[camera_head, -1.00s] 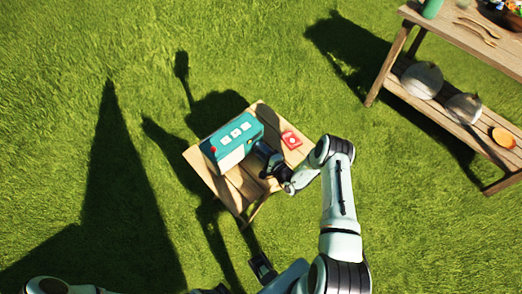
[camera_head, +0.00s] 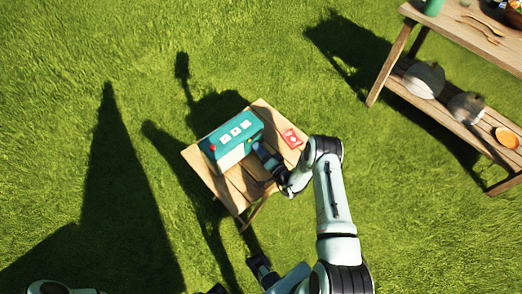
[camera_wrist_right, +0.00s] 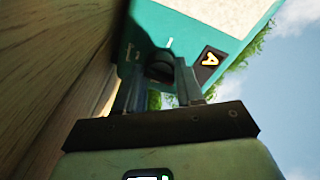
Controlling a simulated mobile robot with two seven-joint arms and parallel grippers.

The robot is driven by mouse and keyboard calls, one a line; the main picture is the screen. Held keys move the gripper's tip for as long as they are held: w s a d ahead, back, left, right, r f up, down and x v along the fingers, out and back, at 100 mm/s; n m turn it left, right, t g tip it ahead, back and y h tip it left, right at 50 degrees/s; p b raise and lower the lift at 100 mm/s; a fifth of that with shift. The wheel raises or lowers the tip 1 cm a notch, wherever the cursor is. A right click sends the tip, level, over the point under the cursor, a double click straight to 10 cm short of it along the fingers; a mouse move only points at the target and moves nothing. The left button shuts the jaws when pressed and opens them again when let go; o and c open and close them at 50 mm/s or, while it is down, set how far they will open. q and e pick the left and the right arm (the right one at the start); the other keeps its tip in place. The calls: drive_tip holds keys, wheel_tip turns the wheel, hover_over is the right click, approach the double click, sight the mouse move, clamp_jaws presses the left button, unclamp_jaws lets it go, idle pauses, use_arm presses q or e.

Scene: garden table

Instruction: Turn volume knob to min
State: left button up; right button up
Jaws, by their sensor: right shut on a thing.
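A teal and white box-shaped radio (camera_head: 228,152) stands on a small wooden table. In the right wrist view its teal front (camera_wrist_right: 150,30) fills the top, with a dark round volume knob (camera_wrist_right: 160,68) below a short white mark. My right gripper (camera_wrist_right: 161,88) is at this front, its two fingers shut on the knob from both sides. Fingers partly cover the knob, and its pointer is too dark to read. In the head view my right gripper (camera_head: 266,155) is against the radio's right end. What appears to be my left gripper (camera_head: 262,268) is low, at the bottom edge, away from the table.
The small wooden table (camera_head: 208,178) stands on grass. A red item (camera_head: 291,138) lies on it right of the radio, near my right wrist. A larger wooden shelf table (camera_head: 460,125) with grey round objects and an orange one is at the upper right. Grass around is open.

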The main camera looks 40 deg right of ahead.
drive_tip(key=shift+n, duration=0.4)
drive_tip(key=o, duration=1)
drive_tip(key=shift+o, duration=0.2)
drive_tip(key=s, duration=1.3)
drive_tip(key=shift+s+a, duration=0.25)
